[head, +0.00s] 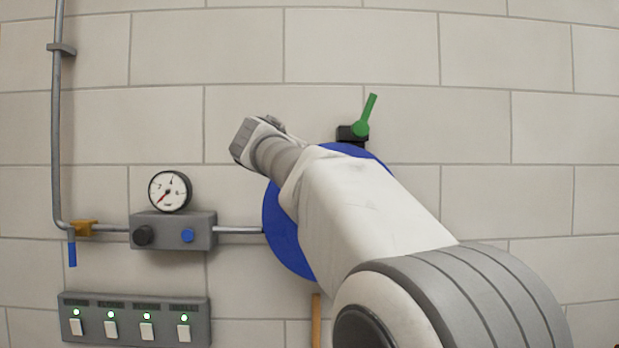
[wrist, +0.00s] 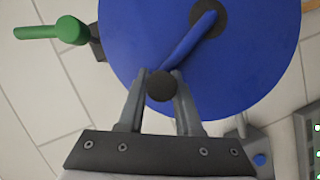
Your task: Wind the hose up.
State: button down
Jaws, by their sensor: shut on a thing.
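The hose reel is a blue disc on the wall, partly hidden behind my arm in the head view (head: 285,235); it fills the top of the wrist view (wrist: 130,40). A blue crank arm (wrist: 190,42) runs from its dark hub (wrist: 208,18) to a dark round knob (wrist: 160,86). My gripper (wrist: 160,88) is shut on this knob, one finger on each side. In the head view my fingers and the crank are hidden. An orange strip (head: 316,322), possibly the hose, hangs below the reel.
A green lever (head: 366,115) on a black block stands just above the reel. To the left are a gauge (head: 170,191), a grey regulator box (head: 173,231), a pipe (head: 57,130) with a blue-handled valve (head: 72,250), and a switch panel (head: 135,318) with green lights. The wall at right is bare.

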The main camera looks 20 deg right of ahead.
jog(key=shift+w+a+f+n+h+b, duration=0.25)
jog(key=shift+a+f+n+h+b, duration=0.15)
jog(key=shift+a+f+n+b, duration=0.35)
jog(key=shift+f, duration=0.15)
jog(key=c, duration=0.6)
grip_release()
jog(key=shift+r, duration=0.2)
jog(key=b+v, duration=0.2)
jog(key=v, duration=1.5)
jog(key=shift+s, duration=0.25)
jog(key=shift+f, duration=0.15)
